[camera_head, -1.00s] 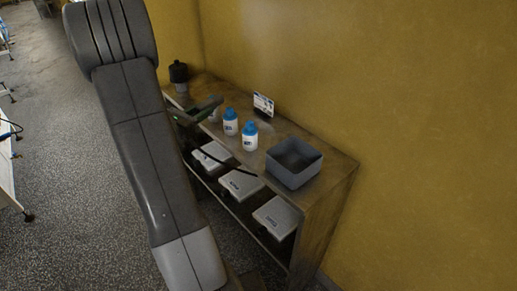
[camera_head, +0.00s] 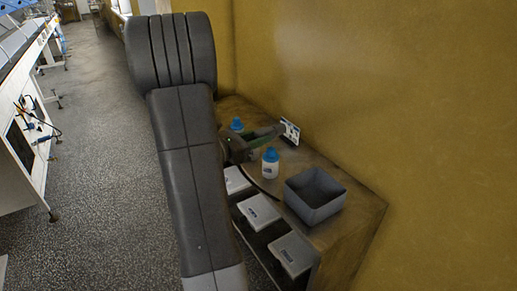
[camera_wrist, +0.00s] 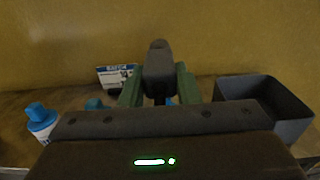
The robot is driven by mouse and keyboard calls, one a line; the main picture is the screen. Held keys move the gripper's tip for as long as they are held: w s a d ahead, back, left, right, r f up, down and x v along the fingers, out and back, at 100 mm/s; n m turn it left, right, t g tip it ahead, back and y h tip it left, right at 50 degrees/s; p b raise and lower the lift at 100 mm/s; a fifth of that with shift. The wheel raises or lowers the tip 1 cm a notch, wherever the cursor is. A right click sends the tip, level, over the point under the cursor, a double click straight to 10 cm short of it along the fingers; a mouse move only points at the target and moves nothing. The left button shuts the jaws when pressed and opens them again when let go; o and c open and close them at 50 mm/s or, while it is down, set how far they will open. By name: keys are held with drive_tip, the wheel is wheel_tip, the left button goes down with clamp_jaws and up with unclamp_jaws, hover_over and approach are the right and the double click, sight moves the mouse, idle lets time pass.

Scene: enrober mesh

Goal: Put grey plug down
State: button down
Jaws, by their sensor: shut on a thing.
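The grey plug (camera_wrist: 158,64) is a dark grey, rounded piece in the wrist view. It stands upright between the green fingers of my gripper (camera_wrist: 159,88), which is shut on it. Its lower end is hidden behind the gripper body. In the head view my gripper (camera_head: 262,138) is above the wooden bench, near the blue-capped bottles and left of the grey bin. The plug is hard to make out there. Whether it touches anything below cannot be told.
An open grey bin (camera_head: 315,193) stands on the bench (camera_head: 362,205). A white bottle with a blue cap (camera_head: 270,163) is near my gripper; another blue cap (camera_head: 236,124) shows behind. A small sign (camera_head: 290,131) stands by the yellow wall. Lidded boxes (camera_head: 259,210) sit below.

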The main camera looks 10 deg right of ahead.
drive_tip(key=shift+f, duration=1.7)
drive_tip(key=shift+f+b, duration=0.35)
drive_tip(key=c, duration=1.1)
unclamp_jaws()
